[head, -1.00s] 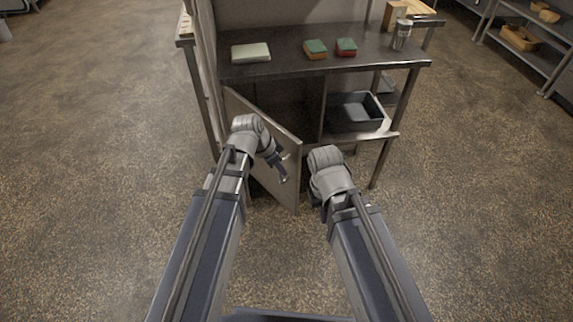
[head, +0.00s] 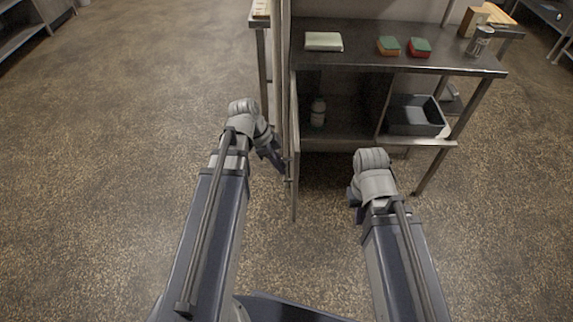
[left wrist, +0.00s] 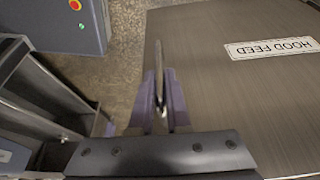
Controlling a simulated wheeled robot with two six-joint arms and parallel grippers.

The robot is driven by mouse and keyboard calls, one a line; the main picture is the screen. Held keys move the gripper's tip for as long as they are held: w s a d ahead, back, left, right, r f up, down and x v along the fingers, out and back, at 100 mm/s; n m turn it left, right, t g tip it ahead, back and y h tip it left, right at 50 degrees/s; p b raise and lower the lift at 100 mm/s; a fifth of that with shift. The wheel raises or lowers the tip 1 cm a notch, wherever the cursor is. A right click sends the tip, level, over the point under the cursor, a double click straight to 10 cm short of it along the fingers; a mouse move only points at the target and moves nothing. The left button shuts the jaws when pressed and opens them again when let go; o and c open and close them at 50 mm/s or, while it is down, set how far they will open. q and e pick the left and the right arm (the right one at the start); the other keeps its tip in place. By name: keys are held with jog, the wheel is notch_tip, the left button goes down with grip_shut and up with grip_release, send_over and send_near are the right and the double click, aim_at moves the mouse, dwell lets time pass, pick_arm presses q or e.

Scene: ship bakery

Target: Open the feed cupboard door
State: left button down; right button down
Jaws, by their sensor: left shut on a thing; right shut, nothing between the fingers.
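The feed cupboard door (head: 295,185) stands swung out from the cupboard, seen nearly edge-on in the head view. In the left wrist view its broad face (left wrist: 225,105) carries a label (left wrist: 273,48) reading "HOOD FEED". My left gripper (head: 284,168) is at the door's left side, shut on the upright metal door handle (left wrist: 160,72), which passes between the fingers in the left wrist view. My right gripper (head: 353,194) is shut and empty, low in front of the cupboard and apart from the door; its fingertips are mostly hidden by my wrist.
The open cupboard shows a bottle (head: 318,112) inside. A dark grey tub (head: 417,127) sits on the shelf to its right. The bench top (head: 350,54) holds a pale block (head: 323,41), two sponges (head: 389,46) and a canister (head: 479,41). Floor left of the door is clear.

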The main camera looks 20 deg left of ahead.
pick_arm(q)
jog(key=shift+s+a, duration=0.1)
jog(key=c, duration=0.9)
grip_release()
jog(key=p+v, duration=0.7)
jog(key=shift+a+r, duration=0.15)
jog(key=shift+r, duration=0.2)
